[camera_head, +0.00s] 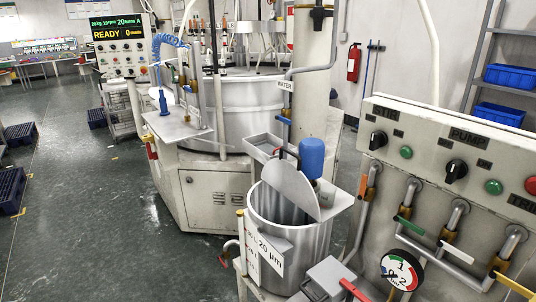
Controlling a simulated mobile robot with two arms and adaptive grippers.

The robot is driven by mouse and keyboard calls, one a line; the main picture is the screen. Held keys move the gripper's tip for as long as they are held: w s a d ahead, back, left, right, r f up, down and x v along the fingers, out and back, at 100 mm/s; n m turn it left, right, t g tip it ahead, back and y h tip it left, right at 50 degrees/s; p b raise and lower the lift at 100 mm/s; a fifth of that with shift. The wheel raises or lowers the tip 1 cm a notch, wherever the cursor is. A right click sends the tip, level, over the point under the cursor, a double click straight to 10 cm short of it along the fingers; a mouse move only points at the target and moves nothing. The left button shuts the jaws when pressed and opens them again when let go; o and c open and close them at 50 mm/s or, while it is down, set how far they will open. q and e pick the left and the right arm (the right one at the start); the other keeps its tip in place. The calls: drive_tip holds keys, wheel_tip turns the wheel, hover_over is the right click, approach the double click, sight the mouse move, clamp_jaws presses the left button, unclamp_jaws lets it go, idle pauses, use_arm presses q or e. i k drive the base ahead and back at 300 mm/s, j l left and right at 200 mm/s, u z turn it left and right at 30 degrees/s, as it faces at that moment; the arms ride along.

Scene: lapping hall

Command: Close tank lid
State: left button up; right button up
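A steel cylindrical tank (312,246) stands in the lower middle, with a "20 µm" label on its front. Its lid (289,186) is a flat grey plate tilted up steeply over the tank mouth, so the tank is open at the left and front. A dark and red handle (285,154) shows at the lid's top edge. A blue cylinder (312,157) stands just behind and right of the lid, above a grey bracket (337,200). Neither of my grippers is in view.
A control panel (460,150) with knobs, pipes and a gauge (401,269) stands close at the right. A grey box with a red lever (330,280) is at the tank's front right. A large lapping machine (218,196) stands behind left. The floor (90,220) at left is mostly clear.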

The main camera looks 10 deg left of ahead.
sight(287, 179)
drive_tip(key=i+j, duration=0.2)
drive_tip(key=j, duration=0.2)
drive_tip(key=i+j+u, duration=0.1)
drive_tip(key=i+j, duration=0.15)
drive_tip(key=j, duration=0.2)
drive_tip(key=i+j, duration=0.25)
drive_tip(key=j, duration=0.15)
